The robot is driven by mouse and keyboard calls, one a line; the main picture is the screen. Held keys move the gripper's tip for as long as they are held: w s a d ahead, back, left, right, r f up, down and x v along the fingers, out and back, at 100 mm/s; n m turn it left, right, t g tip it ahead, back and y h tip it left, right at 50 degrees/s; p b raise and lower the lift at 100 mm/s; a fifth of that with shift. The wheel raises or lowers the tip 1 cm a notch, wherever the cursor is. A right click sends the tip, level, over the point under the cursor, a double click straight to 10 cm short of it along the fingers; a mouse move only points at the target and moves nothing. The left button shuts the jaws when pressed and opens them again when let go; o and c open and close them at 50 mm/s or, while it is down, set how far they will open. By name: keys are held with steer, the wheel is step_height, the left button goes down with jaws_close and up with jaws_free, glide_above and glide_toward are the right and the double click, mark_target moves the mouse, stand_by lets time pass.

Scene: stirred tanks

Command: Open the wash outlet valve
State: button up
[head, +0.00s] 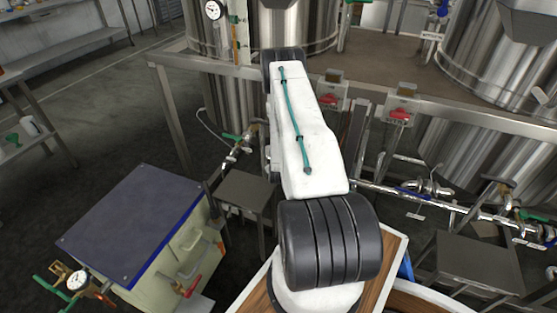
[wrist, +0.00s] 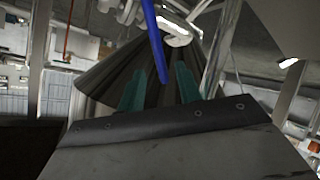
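In the wrist view my gripper (wrist: 161,72) shows two teal fingers standing apart, with a gap between them. A long blue valve lever (wrist: 153,38) comes down from the top of that view, and its lower end appears between the fingertips. I cannot tell whether it touches either finger. A pale metal fitting (wrist: 176,36) shows beside the lever. In the head view my arm reaches forward and hides my gripper. A blue-handled valve (head: 414,194) sits on the pipe at the right there. No label reads as wash outlet, and I cannot match the two blue handles.
Steel tanks (head: 480,60) stand behind a metal frame with red-handled boxes (head: 399,114). A green-handled valve (head: 232,137) is left of my arm. A blue-topped cabinet (head: 135,215) stands at the lower left. A dark cone-shaped surface (wrist: 105,82) lies behind the fingers. Open floor is at far left.

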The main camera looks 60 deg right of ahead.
steer(key=shift+s+a+r, duration=0.15)
steer(key=shift+s+a, duration=0.05)
steer(key=shift+a, duration=0.05)
